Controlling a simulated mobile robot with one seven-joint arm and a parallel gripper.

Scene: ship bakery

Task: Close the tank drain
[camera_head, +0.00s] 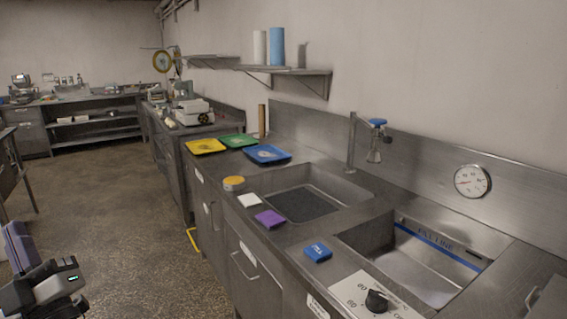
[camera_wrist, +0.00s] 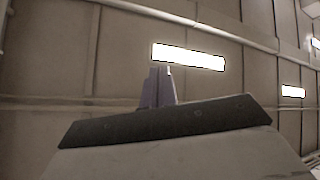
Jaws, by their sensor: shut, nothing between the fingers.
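The tank is probably the right-hand steel basin (camera_head: 440,238) in the counter, with a blue line and "FILL LINE" lettering on its inner wall. I cannot make out a drain or its closure; part of the basin's inside is hidden by its front rim. My gripper (camera_head: 14,230) is at the lower left of the head view, over the floor, well away from the counter and basin. Its purple fingers also show in the wrist view (camera_wrist: 158,80), shut and empty, with the ceiling behind them.
A black knob (camera_head: 377,301) sits on a white dial panel in front of the basin. A blue box (camera_head: 318,252), purple sponge (camera_head: 270,219) and yellow-lidded tub (camera_head: 234,183) lie along the counter's front. Another sink (camera_head: 347,190) has a tap (camera_head: 352,140) behind it.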

